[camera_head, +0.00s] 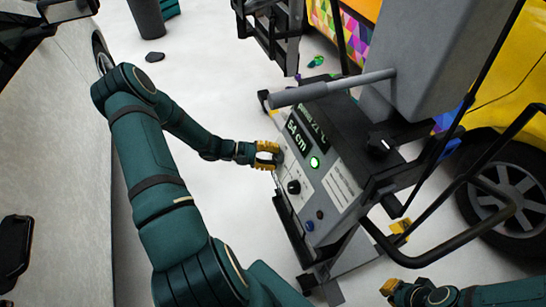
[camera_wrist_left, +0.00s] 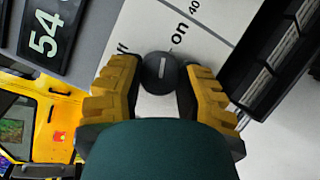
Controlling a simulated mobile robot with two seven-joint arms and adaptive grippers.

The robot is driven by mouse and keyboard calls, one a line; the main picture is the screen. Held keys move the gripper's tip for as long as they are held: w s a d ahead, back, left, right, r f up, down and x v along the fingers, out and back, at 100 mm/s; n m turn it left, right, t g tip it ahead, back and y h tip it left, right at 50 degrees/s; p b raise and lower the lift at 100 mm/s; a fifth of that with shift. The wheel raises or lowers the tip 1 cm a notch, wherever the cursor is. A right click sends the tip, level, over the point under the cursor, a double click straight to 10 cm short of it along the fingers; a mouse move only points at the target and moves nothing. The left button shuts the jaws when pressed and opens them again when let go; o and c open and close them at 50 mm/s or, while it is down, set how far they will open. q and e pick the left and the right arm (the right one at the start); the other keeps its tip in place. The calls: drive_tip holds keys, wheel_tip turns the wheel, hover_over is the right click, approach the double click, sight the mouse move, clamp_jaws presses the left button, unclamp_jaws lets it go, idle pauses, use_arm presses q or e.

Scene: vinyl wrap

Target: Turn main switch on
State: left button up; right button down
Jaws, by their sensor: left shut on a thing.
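The main switch (camera_wrist_left: 158,74) is a dark round knob with a pale line on a white panel, seen in the left wrist view. An "on" label (camera_wrist_left: 179,35) is beside it, and a partly covered label ending in "f" is to its left. My left gripper (camera_head: 268,155) is at the control panel (camera_head: 318,190); its yellow fingers (camera_wrist_left: 160,80) are shut on the knob from both sides. In the head view the gripper mostly hides the switch. My right gripper (camera_head: 392,288) is at the lower right, partly in view, its opening unclear.
The panel has a "54 cm" display (camera_head: 298,139), a green-lit button (camera_head: 314,162), a black knob (camera_head: 294,187) and red and blue buttons. A grey bar (camera_head: 330,88) and black handle frame (camera_head: 515,200) project from the machine. A yellow vehicle's wheel (camera_head: 505,190) is at right.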

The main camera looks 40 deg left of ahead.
use_arm(q)
drive_tip(key=shift+d+m+g+y+b, duration=0.15)
drive_tip(key=shift+m+g+y+b, duration=0.4)
drive_tip(key=shift+m, duration=1.35)
drive_tip(key=o, duration=1.3)
drive_tip(key=shift+w+g, duration=0.1)
drive_tip(key=shift+g, duration=0.15)
drive_tip(key=shift+c, duration=0.2)
drive_tip(key=v, duration=1.2)
drive_tip(key=shift+f, duration=0.1)
